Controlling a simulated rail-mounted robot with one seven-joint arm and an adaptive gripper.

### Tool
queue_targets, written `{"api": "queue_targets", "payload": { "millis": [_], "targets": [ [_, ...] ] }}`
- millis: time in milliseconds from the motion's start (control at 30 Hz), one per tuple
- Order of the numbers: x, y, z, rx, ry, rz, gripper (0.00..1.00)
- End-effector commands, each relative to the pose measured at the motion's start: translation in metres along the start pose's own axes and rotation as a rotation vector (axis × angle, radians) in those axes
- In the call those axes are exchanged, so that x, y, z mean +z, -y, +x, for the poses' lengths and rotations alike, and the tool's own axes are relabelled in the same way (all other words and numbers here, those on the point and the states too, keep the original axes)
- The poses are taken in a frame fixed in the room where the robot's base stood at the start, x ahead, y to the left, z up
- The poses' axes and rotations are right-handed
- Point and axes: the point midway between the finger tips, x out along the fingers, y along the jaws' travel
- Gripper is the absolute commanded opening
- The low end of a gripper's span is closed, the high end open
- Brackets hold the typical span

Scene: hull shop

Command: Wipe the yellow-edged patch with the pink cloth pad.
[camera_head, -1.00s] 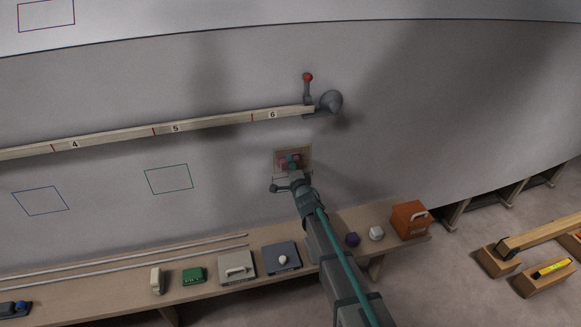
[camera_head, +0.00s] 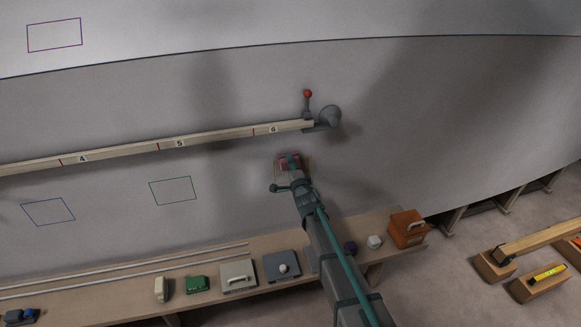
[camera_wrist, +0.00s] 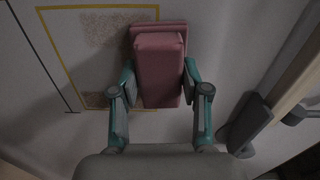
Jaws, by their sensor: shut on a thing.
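The pink cloth pad (camera_wrist: 160,70) is held between the fingers of my gripper (camera_wrist: 160,100) in the wrist view. In the head view, the pad (camera_head: 288,160) shows at the end of my arm, at the hull. The yellow-edged patch (camera_wrist: 90,65) lies on the grey hull behind the pad. It has brown speckled stains near its top and at its lower left. The pad overlaps its right side and hides part of the right yellow edge. I cannot tell whether the pad touches the surface. In the head view, my gripper and pad cover much of the patch.
Below, a bench shelf (camera_head: 135,301) holds several items, including an orange box (camera_head: 407,228). Open hull lies left and right.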

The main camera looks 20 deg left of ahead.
Motion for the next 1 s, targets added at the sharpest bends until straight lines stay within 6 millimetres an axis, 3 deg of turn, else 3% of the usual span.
{"api": "queue_targets", "payload": {
  "millis": [167, 1000],
  "targets": [
    [0.0, 0.002, 0.001, 0.0, 0.0, 0.0, 0.15],
    [0.003, -0.048, 0.001, 0.001, 0.0, 0.001, 0.15]
  ]
}}
